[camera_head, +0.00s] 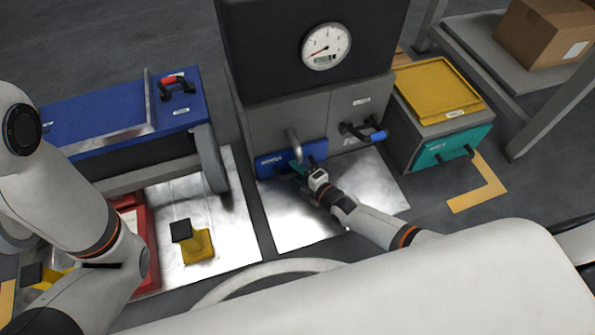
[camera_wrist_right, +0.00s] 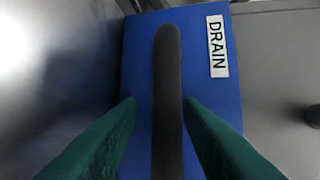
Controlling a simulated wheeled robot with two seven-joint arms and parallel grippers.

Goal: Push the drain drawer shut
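The drain drawer has a blue front (camera_head: 268,163) low on the left of the grey cabinet under the gauge. In the right wrist view the blue front (camera_wrist_right: 215,100) fills the middle, with a white DRAIN label (camera_wrist_right: 218,46) and a dark bar handle (camera_wrist_right: 167,90). My right gripper (camera_head: 303,169) is at this front. Its green fingers (camera_wrist_right: 160,104) are apart, one on each side of the handle, with a wider gap on the left. I cannot tell whether they touch it, or how far out the drawer stands. My left gripper is out of view.
A pressure gauge (camera_head: 326,46) sits above. A blue-gripped handle (camera_head: 365,133) is on the cabinet's right door. A teal-fronted drawer unit (camera_head: 450,148) with a yellow lid stands right. A blue cart (camera_head: 100,115) and a yellow pedal (camera_head: 198,246) are left.

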